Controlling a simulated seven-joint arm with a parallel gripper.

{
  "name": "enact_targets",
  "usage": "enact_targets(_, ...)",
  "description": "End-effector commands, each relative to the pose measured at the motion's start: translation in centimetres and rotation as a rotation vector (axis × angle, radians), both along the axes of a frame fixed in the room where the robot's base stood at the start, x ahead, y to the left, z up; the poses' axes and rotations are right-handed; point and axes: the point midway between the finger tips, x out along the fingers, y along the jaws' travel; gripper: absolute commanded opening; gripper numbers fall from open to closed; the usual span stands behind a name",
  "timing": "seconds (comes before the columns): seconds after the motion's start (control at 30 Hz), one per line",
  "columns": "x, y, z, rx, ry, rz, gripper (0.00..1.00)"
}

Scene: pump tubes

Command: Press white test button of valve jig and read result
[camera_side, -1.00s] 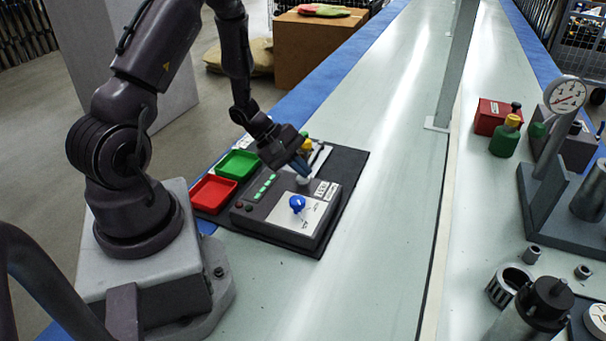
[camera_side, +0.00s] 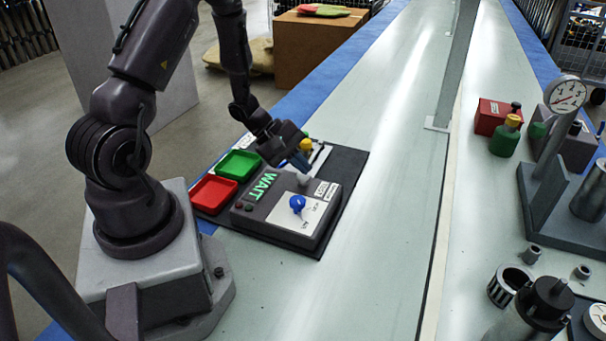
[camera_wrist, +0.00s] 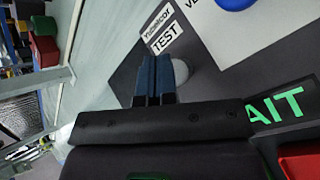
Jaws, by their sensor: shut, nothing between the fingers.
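The valve jig (camera_side: 275,212) is a dark box on a black mat. Its display (camera_side: 262,187) shows green text reading WAIT, partly visible as "AIT" in the wrist view (camera_wrist: 277,105). The white test button (camera_side: 304,180) is at the jig's far end, beside the TEST label (camera_wrist: 166,38). In the wrist view the button (camera_wrist: 181,70) is partly hidden by my fingers. My gripper (camera_side: 303,166) is shut and empty, with its blue fingertips just above or at the button; contact cannot be told. A blue knob (camera_side: 297,204) sits on the jig's light plate.
A red tray (camera_side: 213,194) and a green tray (camera_side: 238,165) lie left of the jig. A yellow-topped part (camera_side: 306,146) stands behind my gripper. The pale bench right of the mat is clear up to a grey post (camera_side: 440,118).

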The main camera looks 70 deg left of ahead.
Motion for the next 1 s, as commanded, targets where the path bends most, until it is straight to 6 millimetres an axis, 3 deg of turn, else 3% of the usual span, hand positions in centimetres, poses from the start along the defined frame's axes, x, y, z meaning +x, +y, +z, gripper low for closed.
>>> enact_targets(0.17, 0.0, 0.0, 0.6, 0.002, -0.003, -0.002, 0.0)
enact_targets(0.7, 0.0, 0.0, 5.7, 0.001, -0.002, -0.001, 0.0)
enact_targets(1.0, 0.0, 0.0, 6.0, -0.001, 0.0, -0.001, 0.0)
